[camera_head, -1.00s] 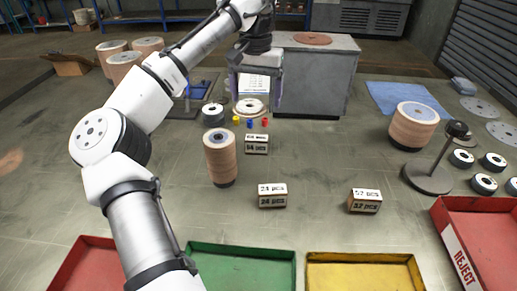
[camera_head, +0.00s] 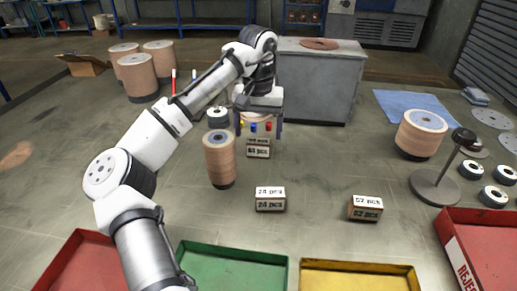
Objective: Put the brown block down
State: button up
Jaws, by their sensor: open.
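My gripper (camera_head: 259,130) is open, pointing down at the back middle of the work surface. Its two fingers stand apart, and I see no block held between them. Small yellow, blue (camera_head: 253,127) and red (camera_head: 268,126) pieces show between or near the fingers. Just in front is a brownish block with white labels (camera_head: 258,148). Two similar blocks sit nearer, one marked 24 pcs (camera_head: 270,199) and one marked 52 pcs (camera_head: 366,208). I cannot tell which one is the brown block. A pale ringed disc behind the fingers is partly hidden.
A tall brown disc stack (camera_head: 220,159) stands left of the labelled blocks. Another stack (camera_head: 420,134) and a round-based stand (camera_head: 434,187) are at the right. Green (camera_head: 232,252), yellow (camera_head: 360,265) and red trays line the front. The middle floor area is mostly clear.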

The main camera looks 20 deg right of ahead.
aim_at(258, 142)
jog(key=shift+s+f+p, duration=0.1)
jog(key=shift+f+p, duration=0.25)
jog(key=shift+f, duration=2.3)
jog(key=c, duration=1.1)
jog(key=shift+r, duration=0.1)
jog(key=shift+c, duration=0.2)
